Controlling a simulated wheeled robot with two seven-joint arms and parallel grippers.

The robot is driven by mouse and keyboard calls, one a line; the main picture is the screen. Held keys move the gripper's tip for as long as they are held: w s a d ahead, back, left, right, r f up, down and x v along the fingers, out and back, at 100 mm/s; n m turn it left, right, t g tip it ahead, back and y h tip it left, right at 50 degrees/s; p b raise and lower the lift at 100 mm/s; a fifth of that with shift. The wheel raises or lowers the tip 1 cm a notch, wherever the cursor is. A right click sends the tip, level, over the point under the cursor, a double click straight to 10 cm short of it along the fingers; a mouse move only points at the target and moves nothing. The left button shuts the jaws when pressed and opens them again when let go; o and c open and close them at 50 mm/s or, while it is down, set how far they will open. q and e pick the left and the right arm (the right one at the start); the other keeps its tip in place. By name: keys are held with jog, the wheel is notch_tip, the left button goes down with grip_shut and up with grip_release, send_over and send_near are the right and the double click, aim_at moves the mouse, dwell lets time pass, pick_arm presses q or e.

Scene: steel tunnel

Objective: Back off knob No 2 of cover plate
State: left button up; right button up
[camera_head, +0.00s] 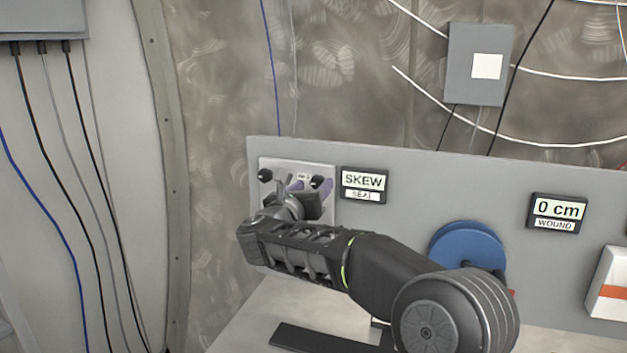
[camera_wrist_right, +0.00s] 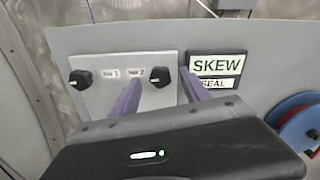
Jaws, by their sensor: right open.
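The cover plate (camera_wrist_right: 108,98) is a light square plate on a grey panel, with small labels along its upper part. Knob No 2 (camera_wrist_right: 159,77) is the black knob at its upper right; it also shows in the head view (camera_head: 317,181). Another black knob (camera_wrist_right: 79,79) sits at the upper left of the plate, and also shows in the head view (camera_head: 265,175). My right gripper (camera_wrist_right: 158,88) is open, its two purple fingers pointing at the plate on either side of knob No 2. Whether they touch the knob cannot be told. My arm hides the lower plate in the head view.
A display reading SKEW SEAL (camera_head: 364,185) sits right beside the plate. Further right are a blue reel (camera_head: 468,245) and a display reading 0 cm WOUND (camera_head: 557,213). A grey box (camera_head: 480,62) and cables hang on the tunnel wall behind.

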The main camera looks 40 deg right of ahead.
jog(key=shift+w+d, duration=0.35)
jog(key=shift+d, duration=0.15)
grip_shut()
dwell(0.3)
